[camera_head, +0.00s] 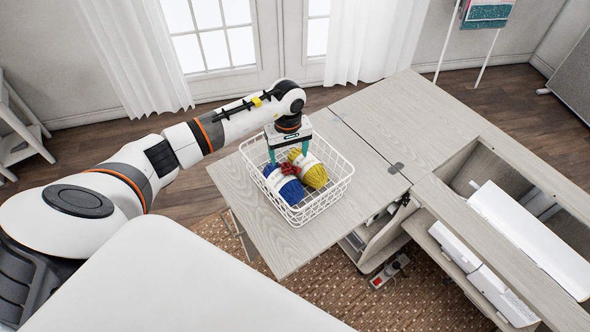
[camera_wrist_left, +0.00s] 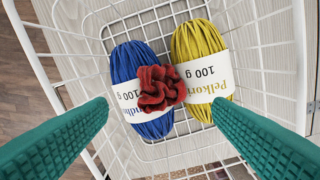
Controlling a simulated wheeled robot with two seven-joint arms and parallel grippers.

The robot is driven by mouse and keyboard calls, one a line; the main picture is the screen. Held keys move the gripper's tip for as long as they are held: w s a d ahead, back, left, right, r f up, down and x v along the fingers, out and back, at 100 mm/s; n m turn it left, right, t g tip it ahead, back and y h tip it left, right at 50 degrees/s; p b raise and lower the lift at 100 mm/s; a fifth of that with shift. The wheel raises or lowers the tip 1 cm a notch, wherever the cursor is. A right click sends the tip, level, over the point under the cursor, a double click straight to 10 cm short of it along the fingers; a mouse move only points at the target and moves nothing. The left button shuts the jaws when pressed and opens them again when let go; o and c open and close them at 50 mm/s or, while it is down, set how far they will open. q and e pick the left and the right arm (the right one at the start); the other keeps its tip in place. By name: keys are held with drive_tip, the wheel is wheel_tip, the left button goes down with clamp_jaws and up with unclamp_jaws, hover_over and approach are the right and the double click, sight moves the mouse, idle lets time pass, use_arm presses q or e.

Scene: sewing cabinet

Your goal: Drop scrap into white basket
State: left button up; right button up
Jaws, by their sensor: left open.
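The white wire basket (camera_head: 322,205) stands on the wooden cabinet leaf; its wire also fills the left wrist view (camera_wrist_left: 268,82). A red crumpled scrap (camera_wrist_left: 160,88) lies in it, on top of a blue yarn ball and a yellow yarn ball; it shows small in the head view (camera_head: 290,169). My left gripper (camera_head: 288,160) points down over the basket. Its green fingers are spread wide in the left wrist view (camera_wrist_left: 160,125), on either side of the scrap, with nothing between them. My right gripper is not in view.
The blue yarn (camera_head: 284,184) and yellow yarn (camera_head: 310,169) lie side by side inside the basket. The cabinet leaf (camera_head: 284,256) is bare around the basket. An open cabinet compartment with a white machine (camera_head: 530,235) is at right. A power strip (camera_head: 389,271) lies on the floor.

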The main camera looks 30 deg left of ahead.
use_arm(q)
drive_tip(key=shift+r, duration=0.1)
drive_tip(key=shift+w+r, duration=0.1)
drive_tip(key=shift+r, duration=0.25)
wheel_tip(320, 180, up, 11)
drive_tip(key=b, duration=0.2)
drive_tip(key=shift+b, duration=0.4)
